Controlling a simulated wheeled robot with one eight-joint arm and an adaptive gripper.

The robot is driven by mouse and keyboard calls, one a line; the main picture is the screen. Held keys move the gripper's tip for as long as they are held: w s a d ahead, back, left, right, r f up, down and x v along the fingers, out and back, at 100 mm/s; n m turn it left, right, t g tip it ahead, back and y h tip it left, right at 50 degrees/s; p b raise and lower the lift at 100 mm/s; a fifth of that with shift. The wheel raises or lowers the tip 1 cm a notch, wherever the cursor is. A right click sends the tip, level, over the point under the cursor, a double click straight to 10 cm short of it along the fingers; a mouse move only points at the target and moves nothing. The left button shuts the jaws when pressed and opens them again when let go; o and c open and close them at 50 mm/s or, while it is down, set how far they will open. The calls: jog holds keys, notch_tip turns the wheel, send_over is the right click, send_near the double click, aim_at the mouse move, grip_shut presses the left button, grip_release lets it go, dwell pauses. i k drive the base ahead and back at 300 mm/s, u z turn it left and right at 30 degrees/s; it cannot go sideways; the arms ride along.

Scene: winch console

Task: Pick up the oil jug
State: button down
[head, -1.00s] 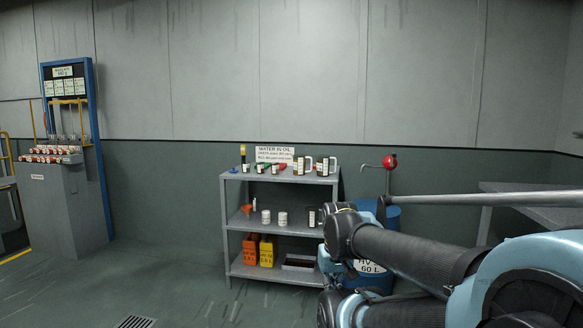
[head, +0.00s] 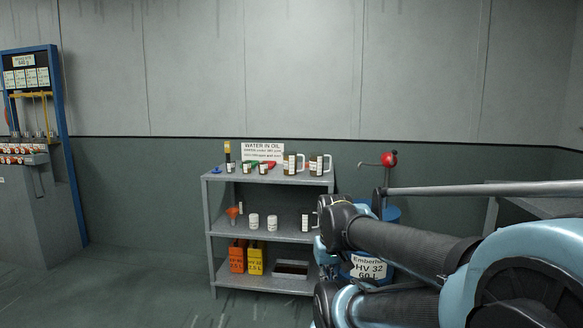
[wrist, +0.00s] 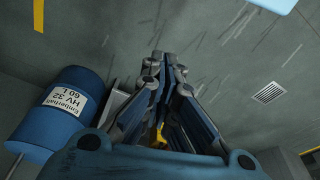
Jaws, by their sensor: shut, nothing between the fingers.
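Two jug-like vessels with pale handles and labels stand on the top shelf in the head view, a left one (head: 290,163) and a right one (head: 316,164). A third, smaller one (head: 305,221) stands on the middle shelf, close to my arm in the picture. An orange canister (head: 236,260) and a yellow canister (head: 256,260) stand on the bottom shelf. I cannot tell which is the oil jug. My gripper (wrist: 168,62) is shut and empty in the wrist view, over the floor and away from the shelf tops. My arm hides the shelf's right side.
The grey shelf unit (head: 240,236) stands against the wall, with small bottles and white tubs. A blue drum (head: 368,270) with a pump is right of it; it also shows in the wrist view (wrist: 75,88). A lever console (head: 30,205) is far left. The floor before the shelf is clear.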

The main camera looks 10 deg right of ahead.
aim_at(290, 158)
jog(key=k, duration=0.5)
jog(key=z, duration=1.4)
jog(key=i, duration=2.15)
jog(key=u, duration=1.7)
